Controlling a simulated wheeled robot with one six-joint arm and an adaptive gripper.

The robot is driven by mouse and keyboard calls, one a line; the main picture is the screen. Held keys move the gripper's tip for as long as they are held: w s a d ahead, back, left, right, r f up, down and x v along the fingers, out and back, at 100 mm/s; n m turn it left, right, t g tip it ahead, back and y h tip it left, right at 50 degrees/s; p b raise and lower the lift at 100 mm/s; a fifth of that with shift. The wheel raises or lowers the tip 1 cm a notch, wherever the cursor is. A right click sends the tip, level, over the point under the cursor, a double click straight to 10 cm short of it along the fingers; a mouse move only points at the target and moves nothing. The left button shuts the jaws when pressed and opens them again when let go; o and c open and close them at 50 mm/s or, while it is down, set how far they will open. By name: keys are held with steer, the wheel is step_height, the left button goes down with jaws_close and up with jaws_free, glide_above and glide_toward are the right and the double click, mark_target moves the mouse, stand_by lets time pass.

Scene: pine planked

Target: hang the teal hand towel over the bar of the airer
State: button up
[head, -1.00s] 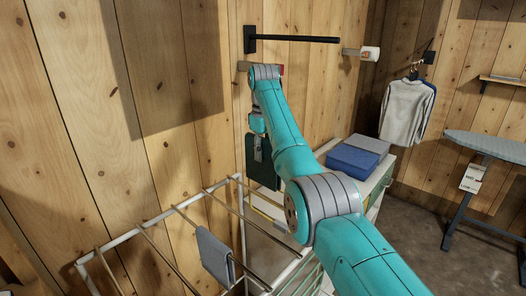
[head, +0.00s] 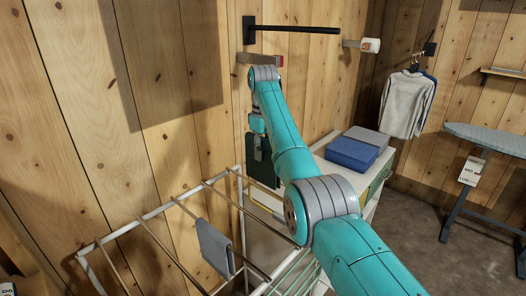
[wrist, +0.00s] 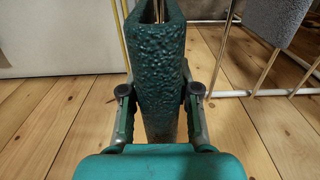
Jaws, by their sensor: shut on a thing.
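The teal hand towel (head: 266,172) hangs dark and folded from my gripper (head: 257,146), beyond the back corner of the airer in the head view. In the wrist view the textured towel (wrist: 160,60) stands between the two fingers of my gripper (wrist: 160,92), which are shut on it. The airer (head: 150,214) has a white frame with several thin bars, at the lower left of the head view. The towel is apart from the bars as far as I can see. My arm hides part of the airer's right side and of the towel's surroundings.
A grey-blue cloth (head: 214,247) hangs on one airer bar; it also shows in the wrist view (wrist: 276,20). A white cabinet (head: 376,172) bears a blue box (head: 352,153). A black wall bar (head: 295,29) is above my arm. An ironing board (head: 488,138) stands right.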

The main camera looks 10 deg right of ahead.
mark_target(263, 173)
steer(key=shift+f, duration=0.15)
stand_by(0.4)
step_height(263, 173, down, 17)
stand_by(2.8)
steer(key=shift+f, duration=0.1)
stand_by(0.5)
steer(key=o, duration=1.5)
steer(key=shift+r, duration=4.5)
